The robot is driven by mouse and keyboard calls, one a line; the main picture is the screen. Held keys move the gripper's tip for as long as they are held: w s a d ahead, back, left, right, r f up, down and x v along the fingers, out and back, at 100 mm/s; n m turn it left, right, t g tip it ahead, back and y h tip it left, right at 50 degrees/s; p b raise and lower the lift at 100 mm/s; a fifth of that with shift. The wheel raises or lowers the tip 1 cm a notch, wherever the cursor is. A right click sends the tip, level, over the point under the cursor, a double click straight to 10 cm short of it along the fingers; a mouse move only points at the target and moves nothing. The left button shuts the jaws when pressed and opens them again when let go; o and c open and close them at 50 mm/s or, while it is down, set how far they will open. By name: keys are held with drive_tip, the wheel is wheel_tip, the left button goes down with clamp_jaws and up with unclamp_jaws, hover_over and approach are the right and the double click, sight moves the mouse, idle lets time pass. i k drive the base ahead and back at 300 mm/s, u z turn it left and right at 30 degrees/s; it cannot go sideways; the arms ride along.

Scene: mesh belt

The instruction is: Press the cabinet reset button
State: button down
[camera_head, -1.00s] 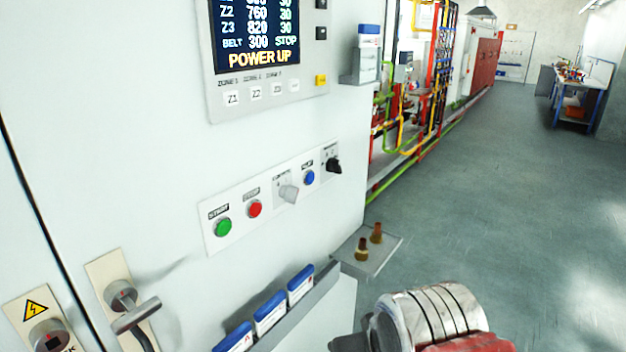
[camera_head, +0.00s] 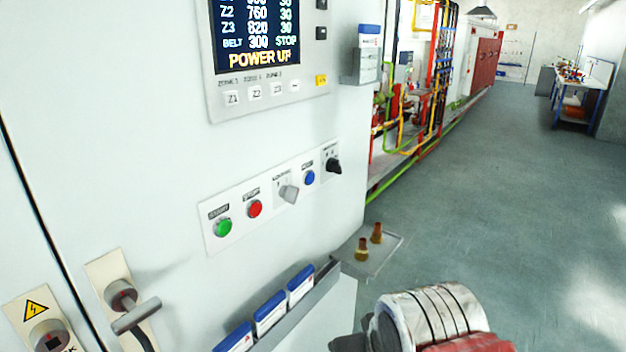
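The cabinet (camera_head: 130,120) is pale and fills the left half of the view. Its button strip (camera_head: 238,236) carries a green button (camera_head: 223,227), a red button (camera_head: 255,208), a grey selector knob (camera_head: 289,193), a blue button (camera_head: 309,178) and a black selector knob (camera_head: 333,166). The label above the blue button is too small to read surely; no other blue button shows on the strip. Part of my arm, silvery and red, shows at the bottom right, below and apart from the strip. My gripper's fingers are not visible.
A screen (camera_head: 257,30) reading POWER UP is above the strip. Below, a ledge (camera_head: 318,290) holds blue-topped boxes (camera_head: 270,312), and a small shelf (camera_head: 388,257) with two brass pieces juts out right. A door handle (camera_head: 135,315) is at lower left. Open floor (camera_head: 490,200) lies right.

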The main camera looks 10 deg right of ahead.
sight(310, 179)
drive_tip(key=u, duration=0.45)
drive_tip(key=k, duration=1.05)
drive_tip(key=u, duration=0.7)
drive_tip(key=i, duration=1)
drive_tip(key=u, duration=0.05)
